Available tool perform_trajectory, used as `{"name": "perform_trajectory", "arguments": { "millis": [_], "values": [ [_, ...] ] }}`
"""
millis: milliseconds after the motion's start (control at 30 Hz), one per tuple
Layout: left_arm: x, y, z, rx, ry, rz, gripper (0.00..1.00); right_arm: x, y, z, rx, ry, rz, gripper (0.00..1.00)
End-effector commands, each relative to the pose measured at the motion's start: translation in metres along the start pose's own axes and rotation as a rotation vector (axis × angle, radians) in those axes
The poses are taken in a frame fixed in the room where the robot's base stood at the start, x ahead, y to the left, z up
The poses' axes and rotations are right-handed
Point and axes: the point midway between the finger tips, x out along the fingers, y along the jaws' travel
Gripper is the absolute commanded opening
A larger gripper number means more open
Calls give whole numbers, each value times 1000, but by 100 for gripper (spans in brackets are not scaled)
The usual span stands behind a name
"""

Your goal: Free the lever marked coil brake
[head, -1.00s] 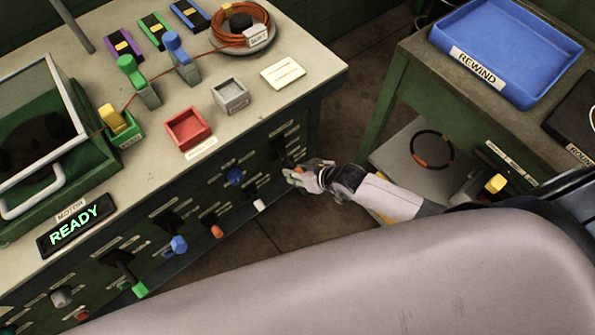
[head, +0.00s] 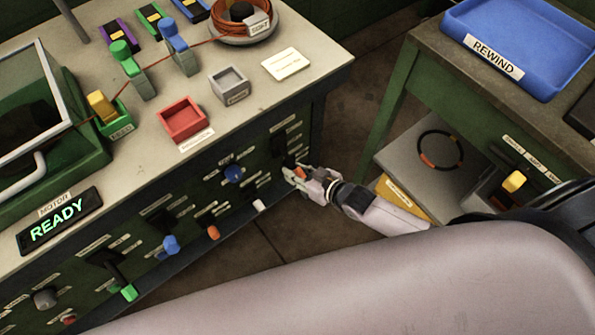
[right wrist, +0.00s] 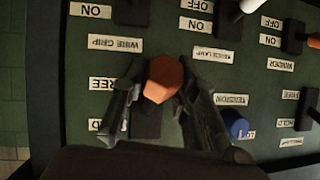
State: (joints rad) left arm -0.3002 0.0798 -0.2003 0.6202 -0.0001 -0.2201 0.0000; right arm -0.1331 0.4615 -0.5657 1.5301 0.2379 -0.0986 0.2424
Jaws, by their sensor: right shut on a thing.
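My right gripper (head: 298,177) is at the right end of the green front panel (head: 262,165), below the bench top. Its fingers are shut on an orange-red lever knob (right wrist: 163,78), one finger on each side. In the right wrist view the gripper (right wrist: 160,95) covers part of the black lever plate (right wrist: 147,120). Two labels sit beside this plate, one reading FREE (right wrist: 103,84) and the other partly hidden (right wrist: 103,126). I cannot read a coil brake label in either view. My left gripper is not in view.
Neighbouring levers crowd the panel: a white knob (head: 259,205), a blue knob (head: 233,173), an orange knob (head: 213,232). A side table with a blue REWIND tray (head: 515,45) stands right, its shelf (head: 395,160) near my forearm. Floor shows between.

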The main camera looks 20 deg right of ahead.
Motion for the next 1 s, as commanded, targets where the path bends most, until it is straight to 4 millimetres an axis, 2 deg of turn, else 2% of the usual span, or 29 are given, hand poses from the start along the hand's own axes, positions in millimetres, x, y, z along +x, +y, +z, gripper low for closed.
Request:
{"name": "perform_trajectory", "arguments": {
  "millis": [67, 100, 400, 767, 867, 1000],
  "values": [
    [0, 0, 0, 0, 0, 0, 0, 1, 0, -1, -1, 1, 1, 0],
    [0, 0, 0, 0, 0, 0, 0, 1, 0, -1, -1, 1, 0, 28],
    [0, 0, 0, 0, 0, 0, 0, 0, 0, 0, 0, 0, 0, 48],
    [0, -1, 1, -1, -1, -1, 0, -4, 0, 1, 0, -2, 0, 48],
    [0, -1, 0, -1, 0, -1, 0, -15, 0, 2, 1, -2, 0, 48],
    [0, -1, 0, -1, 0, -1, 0, -42, 0, 2, 1, -3, 0, 48]
  ]
}}
